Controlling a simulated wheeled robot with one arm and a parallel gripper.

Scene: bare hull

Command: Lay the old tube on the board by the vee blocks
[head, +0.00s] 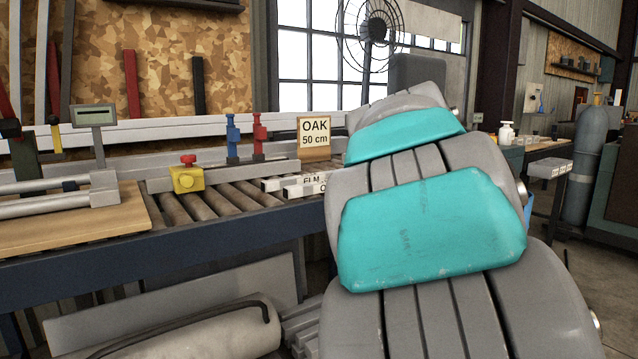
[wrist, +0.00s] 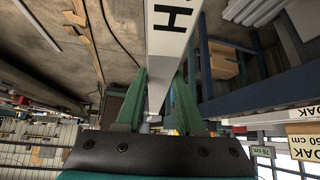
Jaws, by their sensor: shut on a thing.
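In the wrist view my gripper (wrist: 160,88) has its two green fingers on either side of a long pale bar (wrist: 169,60). The bar is shut between them and runs up out of the picture. A white label with a black H is on it. I cannot tell whether this is the old tube. In the head view my gripper is hidden by my arm. A wooden board (head: 130,218) lies on the bench at the left, with two pale rods (head: 45,207) and a grey block (head: 103,188) over it. I cannot make out vee blocks for certain.
A roller bed (head: 205,205) carries a yellow block (head: 187,179), short labelled pale bars (head: 303,187) and an OAK 50 cm sign (head: 314,136). A digital readout (head: 95,116) stands behind the board. A large pale cylinder (head: 200,333) lies below the bench.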

